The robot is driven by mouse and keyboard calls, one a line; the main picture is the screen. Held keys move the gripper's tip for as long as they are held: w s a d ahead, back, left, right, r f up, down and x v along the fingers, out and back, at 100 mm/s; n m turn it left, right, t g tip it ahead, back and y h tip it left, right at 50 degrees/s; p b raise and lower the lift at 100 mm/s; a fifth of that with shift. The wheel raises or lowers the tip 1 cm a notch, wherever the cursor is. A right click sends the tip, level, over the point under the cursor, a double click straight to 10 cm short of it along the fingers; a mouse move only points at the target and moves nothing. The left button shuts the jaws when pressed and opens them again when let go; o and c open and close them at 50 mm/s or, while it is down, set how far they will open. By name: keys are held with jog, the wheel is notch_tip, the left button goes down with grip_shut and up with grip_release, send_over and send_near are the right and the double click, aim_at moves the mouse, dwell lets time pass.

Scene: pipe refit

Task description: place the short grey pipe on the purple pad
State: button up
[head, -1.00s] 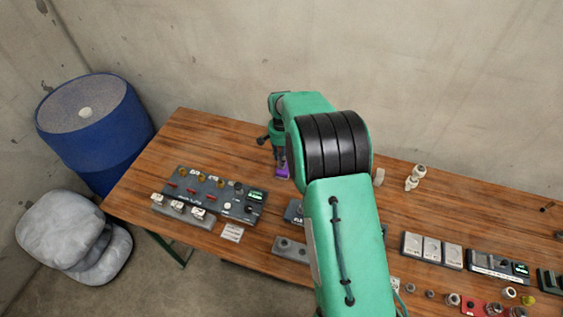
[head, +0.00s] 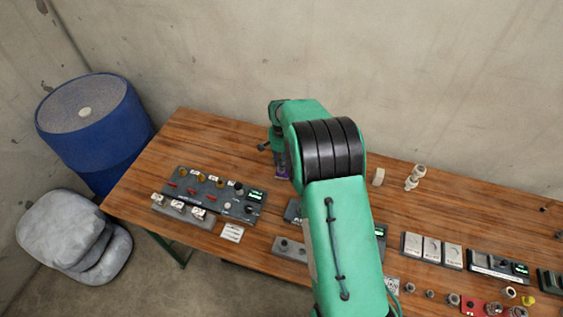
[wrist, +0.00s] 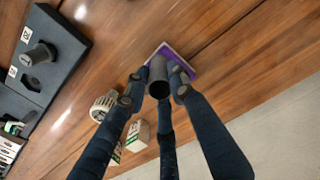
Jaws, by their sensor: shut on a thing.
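The short grey pipe (wrist: 158,78) is held between the fingers of my gripper (wrist: 157,88), with its open end facing the camera in the wrist view. The purple pad (wrist: 180,57) lies on the wooden table just behind the pipe in that view, partly covered by the pipe and a finger. Whether the pipe touches the pad cannot be told. In the head view a sliver of the purple pad (head: 283,173) shows beside my arm; the pipe cannot be made out there, and my arm hides much of the gripper.
In the wrist view a white fitting (wrist: 103,105) and a pale block (wrist: 138,136) stand close to the fingers. A dark board (wrist: 48,62) with a grey peg is at the left. In the head view a control panel (head: 215,192) lies left of my arm; the table's back left is clear.

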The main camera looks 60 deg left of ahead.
jog(key=shift+f, duration=0.1)
jog(key=o, duration=1)
notch_tip(320, 180, up, 12)
jog(key=shift+r, duration=0.15)
dwell(0.8)
dwell(0.4)
